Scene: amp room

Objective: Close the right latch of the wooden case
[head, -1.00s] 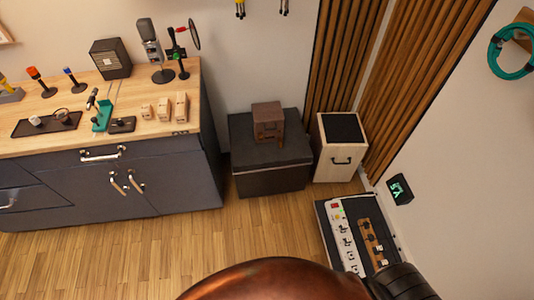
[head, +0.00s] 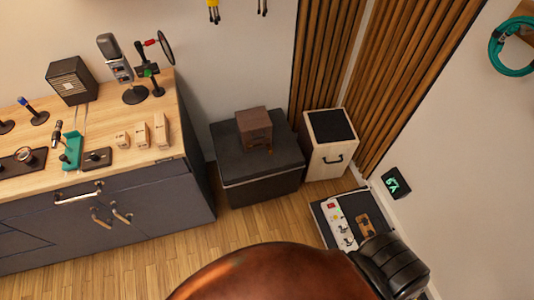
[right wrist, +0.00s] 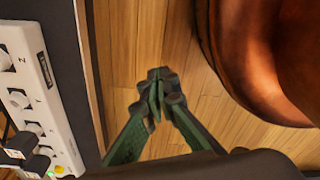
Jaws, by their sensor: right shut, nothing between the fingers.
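A small dark-brown wooden case (head: 254,128) sits on a black trunk (head: 262,188) against the wall in the head view. Small details show low on its front, but its latches are too small to make out. My right gripper (right wrist: 157,92) shows in the right wrist view, with its green fingers together and empty above the wood floor. It is well away from the brown case, which is not in that view. In the head view neither gripper shows.
A pale wooden box (head: 323,163) with a black top and handle stands right of the trunk. A floor unit with a white switch strip (head: 340,225) lies in front; the strip also shows in the right wrist view (right wrist: 45,110). A desk (head: 150,212) stands left, with clear floor before the trunk.

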